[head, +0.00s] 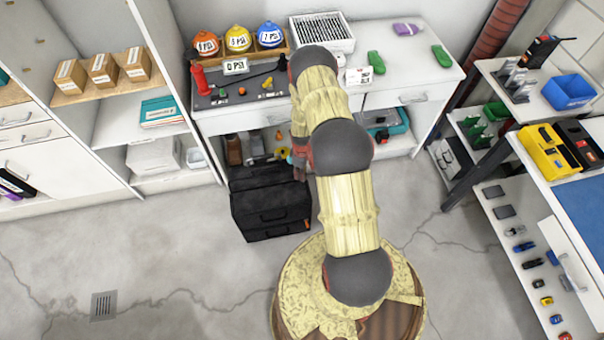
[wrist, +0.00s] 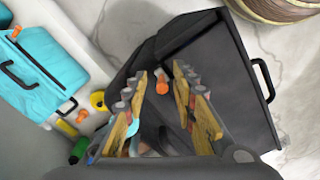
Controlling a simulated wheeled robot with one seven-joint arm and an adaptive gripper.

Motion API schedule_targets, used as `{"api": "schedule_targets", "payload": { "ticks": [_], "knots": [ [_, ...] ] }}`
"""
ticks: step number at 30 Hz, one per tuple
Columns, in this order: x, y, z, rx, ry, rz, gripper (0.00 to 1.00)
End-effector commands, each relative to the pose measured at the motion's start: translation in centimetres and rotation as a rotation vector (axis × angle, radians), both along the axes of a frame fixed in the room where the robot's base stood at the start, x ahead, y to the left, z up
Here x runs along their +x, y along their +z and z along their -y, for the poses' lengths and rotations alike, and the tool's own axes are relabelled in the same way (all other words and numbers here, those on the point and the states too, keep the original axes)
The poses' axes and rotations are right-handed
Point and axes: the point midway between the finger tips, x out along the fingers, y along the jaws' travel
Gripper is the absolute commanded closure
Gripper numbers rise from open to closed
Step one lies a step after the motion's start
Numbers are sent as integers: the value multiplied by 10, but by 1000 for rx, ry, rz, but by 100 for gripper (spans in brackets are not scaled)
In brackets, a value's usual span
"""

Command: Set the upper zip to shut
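A black case or bag (head: 270,215) stands on the floor in front of the workbench. It also fills much of the wrist view (wrist: 230,85), with a black handle (wrist: 264,80) on its right side. A small orange tab (wrist: 162,86), perhaps a zip pull, shows between my fingers in the wrist view. My gripper (wrist: 159,72) is open over the case, its two fingers apart on either side of the tab. I see no contact with it. In the head view my gripper (head: 300,168) is at the case's back right edge, partly hidden by my arm. The zip line itself is not clear.
The workbench (head: 440,70) stands right behind the case, with bottles and tools on its lower shelf. A teal case (wrist: 40,60) and small coloured items lie at left in the wrist view. Floor (head: 180,270) is clear at the front left.

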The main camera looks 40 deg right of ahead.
Motion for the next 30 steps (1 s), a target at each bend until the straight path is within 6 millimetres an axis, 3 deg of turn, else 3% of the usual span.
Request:
{"api": "schedule_targets", "payload": {
  "ticks": [15, 21, 30],
  "knots": [
    [1, 92, 2, -2, -1, 3, 73],
    [0, 109, 1, 0, -1, 1, 73],
    [0, 111, 1, -1, -1, 0, 73]
  ]
}}
